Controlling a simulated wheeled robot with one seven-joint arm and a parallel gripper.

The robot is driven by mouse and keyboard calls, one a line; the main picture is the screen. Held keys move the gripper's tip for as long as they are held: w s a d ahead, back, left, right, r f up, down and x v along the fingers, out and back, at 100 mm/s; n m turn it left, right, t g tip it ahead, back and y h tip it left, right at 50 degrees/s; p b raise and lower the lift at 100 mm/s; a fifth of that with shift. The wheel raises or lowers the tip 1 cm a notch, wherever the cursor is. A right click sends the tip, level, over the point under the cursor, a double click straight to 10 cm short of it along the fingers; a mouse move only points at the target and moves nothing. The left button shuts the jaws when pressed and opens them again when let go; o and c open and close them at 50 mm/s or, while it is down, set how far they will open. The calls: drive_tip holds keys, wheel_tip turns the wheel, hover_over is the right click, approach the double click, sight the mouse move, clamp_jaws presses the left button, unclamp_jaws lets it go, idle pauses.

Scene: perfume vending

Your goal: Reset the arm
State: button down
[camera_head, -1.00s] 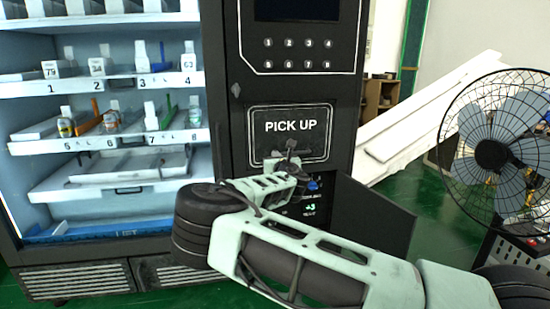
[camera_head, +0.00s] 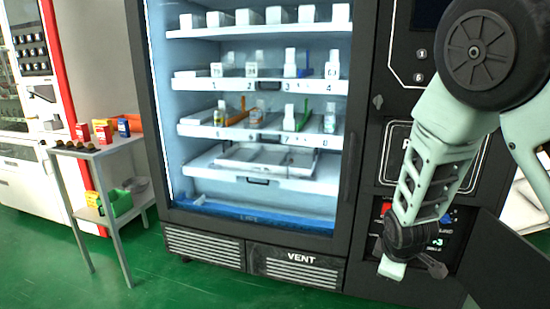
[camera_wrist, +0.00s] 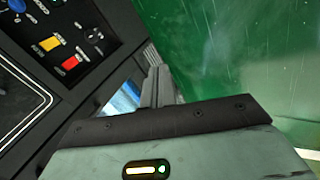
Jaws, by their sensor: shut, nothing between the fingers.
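My arm hangs down at the right of the head view, with its lower links in front of the vending machine (camera_head: 362,130). My gripper shows in the wrist view (camera_wrist: 157,78), with its dark fingers together and nothing between them. In the head view the arm's small dark end is low, in front of the machine's lower right panel, and its fingers are hard to make out there. The pick-up panel (camera_head: 396,150) is partly hidden behind my arm.
Bottles and boxes stand on the machine's shelves (camera_head: 250,133). An open dark door (camera_head: 505,265) juts out at lower right. A grey side table (camera_head: 100,150) with small boxes stands at left. The green floor (camera_head: 190,285) is clear in front. The wrist view shows red and yellow buttons (camera_wrist: 70,62).

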drive_tip(key=s+a+r+m+g+y, duration=0.25)
drive_tip(key=s+a+r, duration=0.45)
drive_tip(key=s+a, duration=0.55)
drive_tip(key=s+r+m+g, duration=0.1)
drive_tip(key=s+r, duration=0.3)
drive_tip(key=s, duration=0.5)
drive_tip(key=s+r+m+g, duration=0.1)
drive_tip(key=s+r+g, duration=0.15)
drive_tip(key=s, duration=0.65)
wheel_tip(320, 180, up, 18)
drive_tip(key=t+p, duration=0.1)
drive_tip(key=p, duration=1.7)
drive_tip(key=shift+w+a, duration=0.25)
drive_tip(key=shift+a, duration=0.15)
drive_tip(key=shift+n, duration=0.25)
